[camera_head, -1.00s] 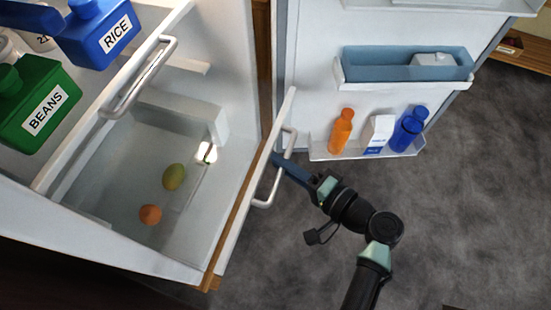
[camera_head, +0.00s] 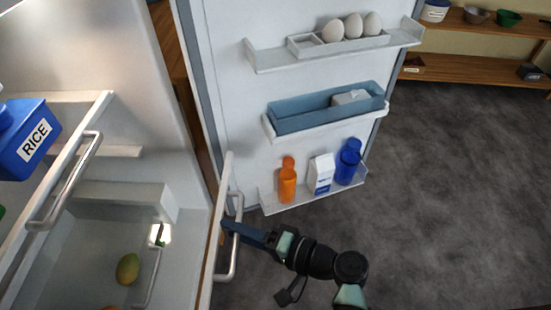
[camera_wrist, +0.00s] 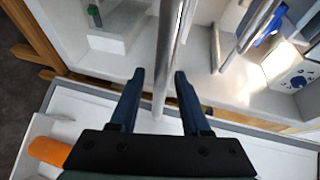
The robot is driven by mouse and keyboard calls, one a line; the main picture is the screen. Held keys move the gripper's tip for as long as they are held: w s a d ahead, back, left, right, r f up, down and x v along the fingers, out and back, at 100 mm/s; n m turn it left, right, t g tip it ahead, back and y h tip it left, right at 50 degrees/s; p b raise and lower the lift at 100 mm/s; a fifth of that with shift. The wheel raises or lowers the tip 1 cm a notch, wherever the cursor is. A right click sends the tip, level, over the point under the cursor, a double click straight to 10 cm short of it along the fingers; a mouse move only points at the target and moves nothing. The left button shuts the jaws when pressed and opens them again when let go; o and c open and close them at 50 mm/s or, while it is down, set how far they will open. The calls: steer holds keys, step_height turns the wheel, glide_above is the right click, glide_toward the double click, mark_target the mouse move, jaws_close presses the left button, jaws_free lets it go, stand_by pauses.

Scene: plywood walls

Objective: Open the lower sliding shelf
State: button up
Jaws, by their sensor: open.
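The lower sliding shelf has a pale front panel (camera_head: 213,245) with a vertical grey bar handle (camera_head: 236,238), at lower centre-left in the head view. A yellow-green fruit (camera_head: 127,268) lies behind that panel. My gripper (camera_head: 228,227) comes from the right and its fingers are at the handle. In the wrist view, the handle bar (camera_wrist: 165,55) runs between the two dark fingers (camera_wrist: 155,95), which are open around it with gaps showing. Whether either finger touches the bar, I cannot tell. An upper shelf with its own handle (camera_head: 68,185) is at the left.
The open fridge door (camera_head: 225,95) stands behind my gripper, its racks holding eggs (camera_head: 352,26), an orange bottle (camera_head: 287,180), a carton (camera_head: 320,173) and a blue bottle (camera_head: 348,162). A blue RICE container (camera_head: 28,140) is at the left. Grey floor (camera_head: 450,190) is clear at right.

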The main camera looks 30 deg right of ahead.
steer(key=p+v, duration=0.2)
steer(key=v, duration=1)
steer(key=shift+s+d, duration=0.25)
steer(key=shift+s, duration=0.05)
steer(key=shift+w+r, duration=0.1)
